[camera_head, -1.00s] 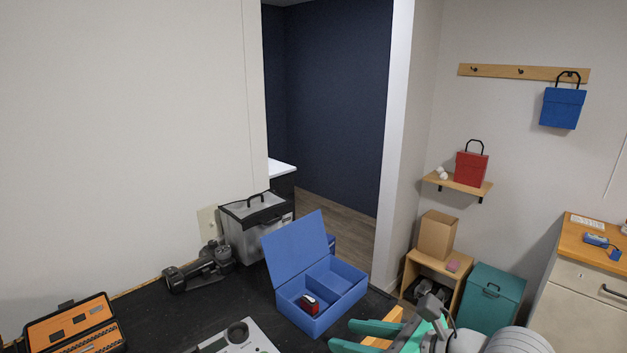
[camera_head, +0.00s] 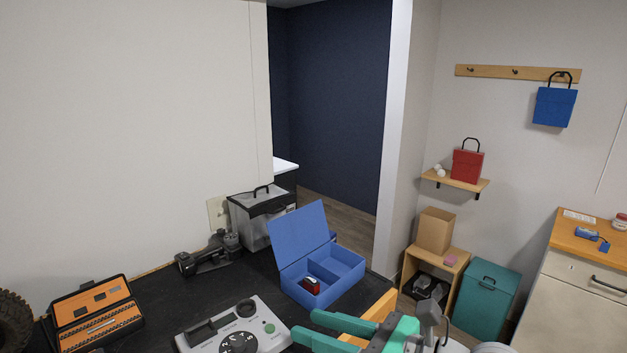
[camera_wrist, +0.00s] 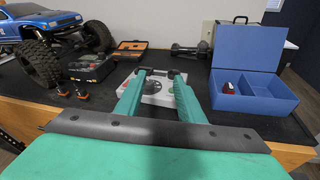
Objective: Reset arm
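My gripper (camera_head: 312,327) is at the bottom of the head view, its two teal fingers spread apart over the near edge of the black-topped bench. In the wrist view my gripper (camera_wrist: 158,78) points forward over the bench, open, with nothing between the fingertips. Beyond and partly behind the fingers is a grey device with a dial (camera_head: 238,330), also visible in the wrist view (camera_wrist: 155,98). The fingers do not appear to hold it.
An open blue box (camera_head: 345,268) with a small red item (camera_head: 311,285) stands right of the device. An orange-black case (camera_head: 95,312), a dark tool (camera_head: 208,256) and a clear bin (camera_head: 250,228) are further left and back. A blue truck (camera_wrist: 45,25) shows in the wrist view.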

